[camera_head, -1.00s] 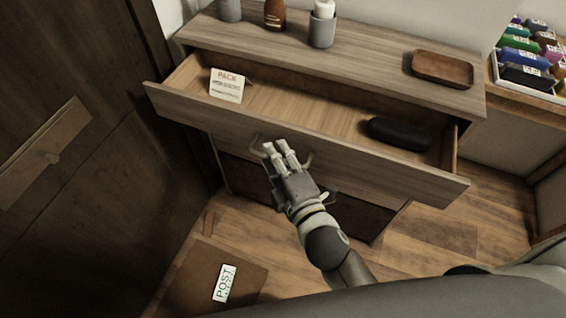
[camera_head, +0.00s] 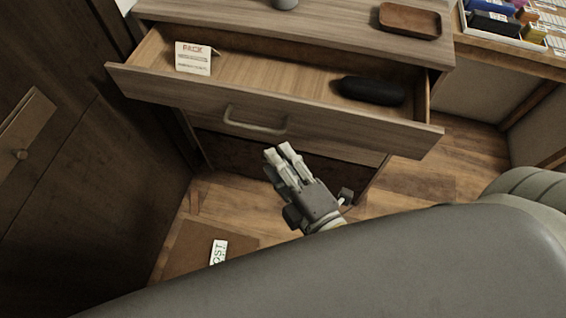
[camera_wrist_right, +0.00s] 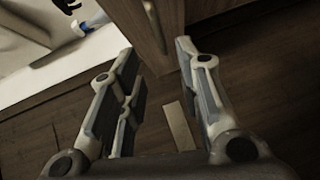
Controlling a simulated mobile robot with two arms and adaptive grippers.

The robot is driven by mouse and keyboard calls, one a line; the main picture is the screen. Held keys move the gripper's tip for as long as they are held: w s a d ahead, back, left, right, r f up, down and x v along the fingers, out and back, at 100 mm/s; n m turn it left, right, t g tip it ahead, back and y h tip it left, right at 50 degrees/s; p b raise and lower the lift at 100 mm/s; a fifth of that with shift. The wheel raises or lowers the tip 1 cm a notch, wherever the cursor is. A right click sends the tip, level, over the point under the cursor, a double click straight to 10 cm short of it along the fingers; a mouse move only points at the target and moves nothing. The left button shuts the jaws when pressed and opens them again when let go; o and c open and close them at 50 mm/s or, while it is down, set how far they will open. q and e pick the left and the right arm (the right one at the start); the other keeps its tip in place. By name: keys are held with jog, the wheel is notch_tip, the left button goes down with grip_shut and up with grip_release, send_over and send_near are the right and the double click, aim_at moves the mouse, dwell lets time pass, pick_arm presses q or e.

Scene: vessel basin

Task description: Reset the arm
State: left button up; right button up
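My right gripper (camera_head: 279,151) hangs in front of the open drawer, below and apart from its metal handle (camera_head: 255,121). In the right wrist view the gripper's fingers (camera_wrist_right: 156,52) stand apart with nothing held between them. The drawer (camera_head: 320,127) is pulled out from the wooden cabinet. In it lie a white card marked PACK (camera_head: 194,58) at the left and a black case (camera_head: 370,91) at the right. My left gripper is not in view.
A brown wooden tray (camera_head: 409,20) sits on the cabinet top. A box of coloured items (camera_head: 500,25) stands at the top right. A brown mat (camera_head: 196,247) with a white label lies on the floor. A dark door stands at the left.

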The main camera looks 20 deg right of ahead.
jog(key=shift+s, duration=0.25)
dwell(0.5)
jog(key=s+f+m+g, duration=0.3)
jog(key=f+g, duration=0.1)
jog(key=f, duration=1.2)
jog(key=s+f+m+g, duration=0.2)
jog(key=f+m+g, duration=0.1)
jog(key=f, duration=1.4)
jog(key=s+d+f+m+g+h, duration=0.1)
jog(key=s+d+f+m+g, duration=0.3)
jog(key=s+d+f, duration=0.3)
jog(key=s+d+f+m+g+h+p, duration=0.1)
jog(key=s+d+f+m+g, duration=0.3)
jog(key=s+f, duration=0.8)
notch_tip(320, 180, down, 3)
jog(key=d+m+h, duration=0.1)
jog(key=d+m, duration=0.1)
jog(key=shift+s+d+r, duration=0.2)
jog(key=shift+s+d, duration=0.1)
jog(key=shift+d, duration=0.1)
